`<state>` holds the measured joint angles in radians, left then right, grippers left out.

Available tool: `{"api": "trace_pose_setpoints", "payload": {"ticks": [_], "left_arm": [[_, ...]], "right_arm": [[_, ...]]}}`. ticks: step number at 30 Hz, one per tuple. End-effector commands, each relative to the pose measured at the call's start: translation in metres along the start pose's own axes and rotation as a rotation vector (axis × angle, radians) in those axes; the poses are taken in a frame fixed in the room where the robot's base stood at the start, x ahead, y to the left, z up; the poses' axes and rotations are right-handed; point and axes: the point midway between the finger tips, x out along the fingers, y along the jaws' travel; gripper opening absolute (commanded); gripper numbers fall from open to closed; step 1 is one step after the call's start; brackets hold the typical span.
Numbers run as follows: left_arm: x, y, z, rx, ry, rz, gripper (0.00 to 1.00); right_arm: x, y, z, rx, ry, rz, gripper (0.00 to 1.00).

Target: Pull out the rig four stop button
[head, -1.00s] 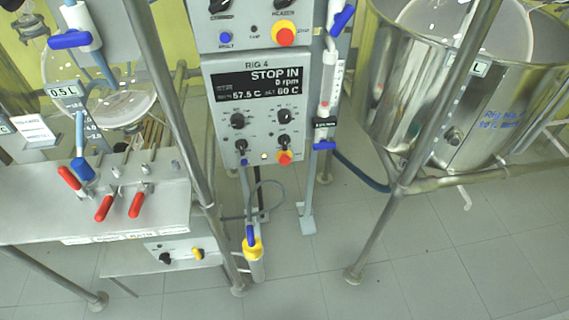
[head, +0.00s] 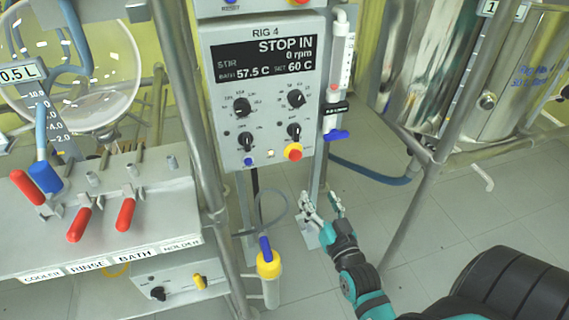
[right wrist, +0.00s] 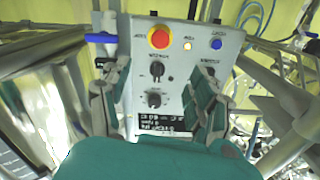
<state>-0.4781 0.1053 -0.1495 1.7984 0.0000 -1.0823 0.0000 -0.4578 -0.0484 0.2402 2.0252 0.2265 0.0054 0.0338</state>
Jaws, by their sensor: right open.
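The rig 4 control box (head: 220,125) hangs upright in the middle of the head view, and its display reads "STOP IN" and 0 rpm. Its stop button (head: 293,152) is a red knob on a yellow ring at the lower right of the panel. In the right wrist view the panel is upside down, with the stop button (right wrist: 159,37) beyond the fingers. My right gripper (head: 320,204) is open and empty, below and slightly right of the button in the head view, apart from it. My left gripper is not in view.
A flow tube with a blue valve handle (head: 337,135) stands just right of the box. A steel vessel (head: 440,75) and frame poles are farther right. A bench with red-handled valves (head: 126,214) is at left. A yellow-capped tube (head: 269,268) stands below.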

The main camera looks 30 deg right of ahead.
Motion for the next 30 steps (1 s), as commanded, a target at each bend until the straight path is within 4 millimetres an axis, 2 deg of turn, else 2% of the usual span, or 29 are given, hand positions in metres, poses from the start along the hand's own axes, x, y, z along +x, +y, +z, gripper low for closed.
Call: {"api": "trace_pose_setpoints", "payload": {"ticks": [8,18,24,30], "left_arm": [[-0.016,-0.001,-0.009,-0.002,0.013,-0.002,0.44],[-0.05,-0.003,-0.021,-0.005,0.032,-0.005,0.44],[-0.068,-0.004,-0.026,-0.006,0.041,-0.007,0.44],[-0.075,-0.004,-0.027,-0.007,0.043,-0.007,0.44]], "right_arm": [[0.055,-0.001,0.0,-0.001,0.002,-0.002,0.62],[0.128,-0.001,0.002,0.0,-0.001,-0.002,0.62],[0.155,-0.001,0.002,-0.001,-0.002,-0.001,0.62],[0.165,-0.001,0.002,-0.001,-0.004,-0.001,0.62]]}}
